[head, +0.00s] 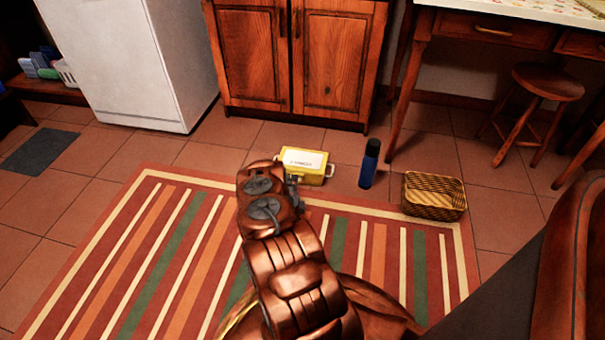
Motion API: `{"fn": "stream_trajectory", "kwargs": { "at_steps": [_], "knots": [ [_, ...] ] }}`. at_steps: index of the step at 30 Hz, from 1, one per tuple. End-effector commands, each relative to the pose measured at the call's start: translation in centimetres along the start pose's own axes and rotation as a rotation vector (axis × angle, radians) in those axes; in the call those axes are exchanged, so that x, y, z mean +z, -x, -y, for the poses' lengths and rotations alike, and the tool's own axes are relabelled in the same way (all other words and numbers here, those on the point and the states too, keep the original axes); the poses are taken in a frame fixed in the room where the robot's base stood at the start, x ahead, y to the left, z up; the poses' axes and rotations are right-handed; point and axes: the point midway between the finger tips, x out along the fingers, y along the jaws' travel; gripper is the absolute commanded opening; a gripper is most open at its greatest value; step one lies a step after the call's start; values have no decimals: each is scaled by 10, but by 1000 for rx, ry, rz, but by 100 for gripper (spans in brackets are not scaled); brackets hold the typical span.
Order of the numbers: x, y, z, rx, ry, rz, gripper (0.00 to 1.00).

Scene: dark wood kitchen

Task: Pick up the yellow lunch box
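The yellow lunch box (315,177) sits on the tiled floor just beyond the far edge of the striped rug. It has a pale lid with dark lettering and a handle at its right end. My copper-coloured arm reaches toward it from the bottom of the head view and hides its left front part. My gripper (292,184) is mostly hidden behind the arm's end, close to the box's left side. I cannot tell whether the fingers touch the box or how far apart they are.
A dark blue bottle (369,164) stands upright right of the box. A woven basket (434,196) sits farther right on the floor. The wooden cabinet (290,60) and white fridge (135,60) are behind. A table with a stool (548,82) is at right. The striped rug (150,235) lies in front.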

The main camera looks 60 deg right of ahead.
Motion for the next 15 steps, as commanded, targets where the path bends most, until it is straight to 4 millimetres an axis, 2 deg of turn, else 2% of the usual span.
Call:
{"fn": "stream_trajectory", "kwargs": {
  "at_steps": [1,5,9,15],
  "knots": [
    [0,0,-13,-1,1,0,92],
    [-1,-1,-34,1,0,0,92],
    [-1,-23,-27,-4,-2,-3,92],
    [-1,-33,-26,-3,-1,-2,92]
  ]
}}
